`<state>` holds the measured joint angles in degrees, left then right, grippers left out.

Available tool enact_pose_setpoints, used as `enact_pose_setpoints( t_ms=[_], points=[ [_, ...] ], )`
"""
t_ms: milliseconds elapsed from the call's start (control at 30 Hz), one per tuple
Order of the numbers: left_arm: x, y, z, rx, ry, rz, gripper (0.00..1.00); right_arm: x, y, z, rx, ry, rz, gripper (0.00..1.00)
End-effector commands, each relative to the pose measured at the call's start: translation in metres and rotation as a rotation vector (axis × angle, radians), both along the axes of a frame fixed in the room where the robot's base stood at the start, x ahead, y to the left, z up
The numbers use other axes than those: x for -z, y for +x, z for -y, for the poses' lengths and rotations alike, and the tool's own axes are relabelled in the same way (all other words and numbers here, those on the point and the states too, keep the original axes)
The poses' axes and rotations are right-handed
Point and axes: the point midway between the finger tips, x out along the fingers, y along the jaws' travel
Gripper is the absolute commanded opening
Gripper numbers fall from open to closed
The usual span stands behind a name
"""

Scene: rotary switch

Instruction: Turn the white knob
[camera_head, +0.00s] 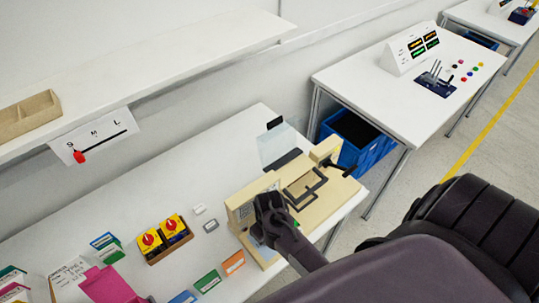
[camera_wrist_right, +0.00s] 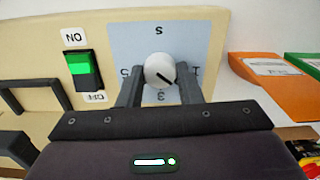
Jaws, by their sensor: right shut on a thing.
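The white knob (camera_wrist_right: 160,68) sits on a pale blue dial plate (camera_wrist_right: 125,42) with markings around it. A dark line on the knob points to the lower right in the right wrist view. My right gripper (camera_wrist_right: 160,88) is shut on the knob, one dark finger at each side. In the head view my right gripper (camera_head: 270,210) is at the front panel of the beige machine (camera_head: 318,203) and hides the knob. My left gripper is not in view.
A green ON/OFF switch (camera_wrist_right: 83,67) is beside the dial plate. Orange (camera_head: 233,263) and green (camera_head: 207,281) boxes lie on the white table near the machine. Yellow boxes with red knobs (camera_head: 162,238) stand farther left. A blue bin (camera_head: 365,155) is behind the machine.

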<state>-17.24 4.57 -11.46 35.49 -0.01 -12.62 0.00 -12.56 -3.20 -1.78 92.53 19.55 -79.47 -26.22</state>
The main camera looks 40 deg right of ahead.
Motion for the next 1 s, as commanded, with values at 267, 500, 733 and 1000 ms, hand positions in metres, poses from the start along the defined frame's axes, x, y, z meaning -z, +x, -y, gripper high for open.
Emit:
enact_pose_setpoints(
  t_ms=[267, 500, 733, 1000],
  points=[
    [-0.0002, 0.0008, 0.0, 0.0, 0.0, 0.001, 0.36, -0.0002, 0.0004, -0.0002, 0.265, 0.0, 0.001, 0.09],
    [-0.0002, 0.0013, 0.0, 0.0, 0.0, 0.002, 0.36, -0.0002, 0.0003, -0.0003, 0.487, 0.001, 0.001, 0.09],
    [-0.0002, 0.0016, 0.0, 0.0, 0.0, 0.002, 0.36, -0.0002, 0.0003, 0.0, 0.663, 0.0, 0.001, 0.09],
    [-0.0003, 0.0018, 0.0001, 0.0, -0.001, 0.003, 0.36, -0.0004, 0.0005, -0.0003, 0.795, 0.001, 0.001, 0.09]
  ],
)
